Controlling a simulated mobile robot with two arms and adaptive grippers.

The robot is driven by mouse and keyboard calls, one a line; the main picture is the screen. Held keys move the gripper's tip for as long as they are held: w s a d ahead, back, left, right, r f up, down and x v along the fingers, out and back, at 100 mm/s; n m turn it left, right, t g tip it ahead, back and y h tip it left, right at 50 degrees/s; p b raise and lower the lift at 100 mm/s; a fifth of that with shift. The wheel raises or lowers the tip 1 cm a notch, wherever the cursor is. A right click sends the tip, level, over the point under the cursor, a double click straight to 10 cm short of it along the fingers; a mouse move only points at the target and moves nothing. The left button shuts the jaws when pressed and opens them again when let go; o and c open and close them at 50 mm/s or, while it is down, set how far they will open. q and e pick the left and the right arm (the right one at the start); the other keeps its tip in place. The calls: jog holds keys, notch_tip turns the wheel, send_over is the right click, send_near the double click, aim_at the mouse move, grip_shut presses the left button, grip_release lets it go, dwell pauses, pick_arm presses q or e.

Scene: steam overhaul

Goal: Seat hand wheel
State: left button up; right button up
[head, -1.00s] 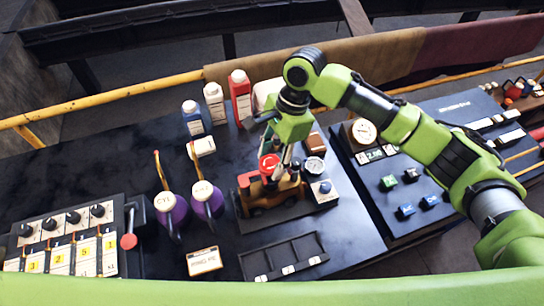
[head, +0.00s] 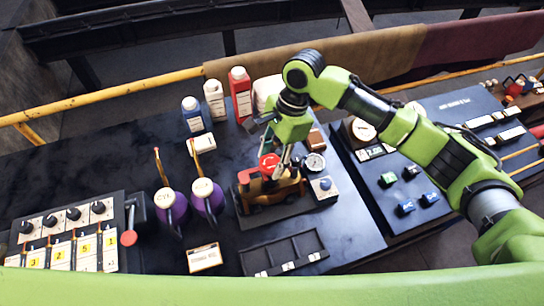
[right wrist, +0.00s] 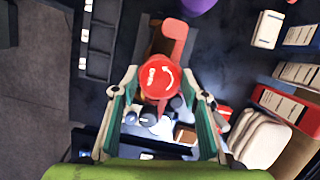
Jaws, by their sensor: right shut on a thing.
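The red hand wheel (right wrist: 158,78), a round disc with a white curved arrow, is between the fingers of my right gripper (right wrist: 162,88) in the right wrist view. The gripper is shut on it. In the head view the hand wheel (head: 269,161) shows red over the small brown and dark model steam engine (head: 262,195), with my right gripper (head: 280,168) pointing down at it. I cannot tell whether the wheel touches the engine, as the fingers and wheel hide the spot below. My left gripper is not in view.
A gauge (head: 315,162) and a blue-knobbed box (head: 324,188) stand close right of the engine. An empty dark tray (head: 285,252) lies in front. Two purple oil cans (head: 206,196) stand left, bottles (head: 240,92) behind. A control panel (head: 400,180) is at right.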

jog(key=shift+f, duration=0.15)
dwell(0.4)
jog(key=o, duration=1.4)
jog(key=o, duration=0.3)
jog(key=shift+r, duration=3.25)
